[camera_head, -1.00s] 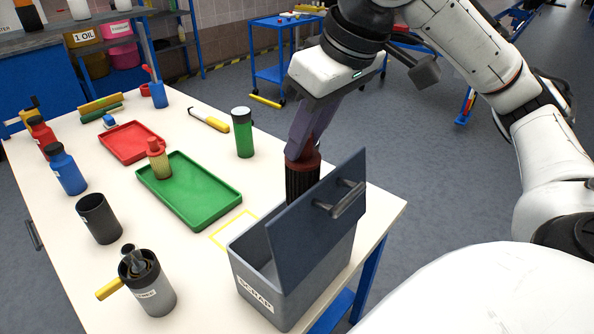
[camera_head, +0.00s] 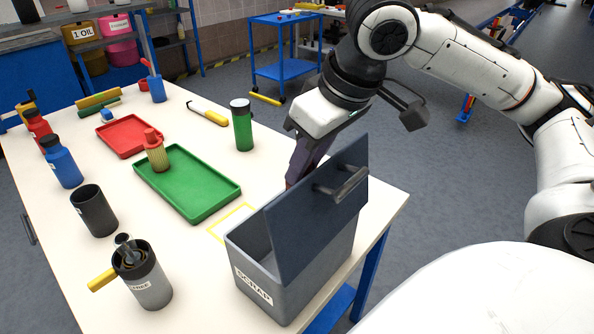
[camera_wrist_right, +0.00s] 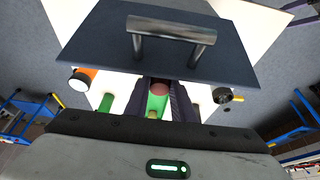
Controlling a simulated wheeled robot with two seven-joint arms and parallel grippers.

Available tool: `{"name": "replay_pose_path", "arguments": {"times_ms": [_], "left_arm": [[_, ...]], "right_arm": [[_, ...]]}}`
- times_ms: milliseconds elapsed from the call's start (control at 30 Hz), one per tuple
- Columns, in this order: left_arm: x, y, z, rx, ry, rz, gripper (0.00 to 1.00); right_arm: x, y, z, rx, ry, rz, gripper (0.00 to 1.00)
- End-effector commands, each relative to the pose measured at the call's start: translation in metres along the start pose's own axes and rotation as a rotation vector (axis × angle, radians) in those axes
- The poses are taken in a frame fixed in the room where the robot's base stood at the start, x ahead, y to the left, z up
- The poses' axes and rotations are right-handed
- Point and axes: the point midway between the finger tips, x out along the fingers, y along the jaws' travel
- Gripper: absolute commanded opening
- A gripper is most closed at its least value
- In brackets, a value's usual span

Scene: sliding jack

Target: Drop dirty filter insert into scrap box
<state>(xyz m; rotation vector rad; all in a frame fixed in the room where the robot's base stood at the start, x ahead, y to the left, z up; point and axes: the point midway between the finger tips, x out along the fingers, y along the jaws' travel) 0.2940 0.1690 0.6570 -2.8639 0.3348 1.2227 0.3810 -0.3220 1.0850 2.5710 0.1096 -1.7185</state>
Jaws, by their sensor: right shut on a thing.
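The grey scrap box (camera_head: 262,290) stands at the table's near right corner. Its dark lid (camera_head: 318,225) is raised and tilted, with a handle on its outer face. My right gripper (camera_head: 298,178) points down behind the lid, which hides its fingertips. It is shut on the dirty filter insert, whose dark red cap (camera_wrist_right: 161,86) shows between the fingers in the right wrist view. The insert's body is hidden in both views; I cannot tell how deep it sits relative to the box. My left gripper is not in view.
A green tray (camera_head: 205,208) holds a pale filter insert with a red cap (camera_head: 156,152). A red tray (camera_head: 117,141), a green bottle (camera_head: 242,126), a black cup (camera_head: 94,211) and a grey housing with yellow handle (camera_head: 146,280) stand around on the table.

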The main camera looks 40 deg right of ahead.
Motion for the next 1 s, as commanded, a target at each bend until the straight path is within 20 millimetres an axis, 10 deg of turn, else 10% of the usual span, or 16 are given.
{"name": "replay_pose_path", "arguments": {"times_ms": [100,133,267,633,1000], "left_arm": [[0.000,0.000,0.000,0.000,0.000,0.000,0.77],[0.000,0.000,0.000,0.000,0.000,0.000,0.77],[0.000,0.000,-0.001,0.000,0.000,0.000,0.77],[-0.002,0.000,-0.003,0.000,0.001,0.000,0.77],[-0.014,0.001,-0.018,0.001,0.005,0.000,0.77]], "right_arm": [[-0.001,0.000,0.000,0.000,0.001,0.000,0.00],[-0.001,0.000,0.000,0.000,0.001,0.000,0.24],[-0.001,0.000,0.000,0.000,0.001,0.000,0.44],[-0.008,0.000,-0.001,0.000,0.002,0.000,0.44],[-0.077,0.000,-0.003,0.000,0.005,-0.001,0.44]]}}
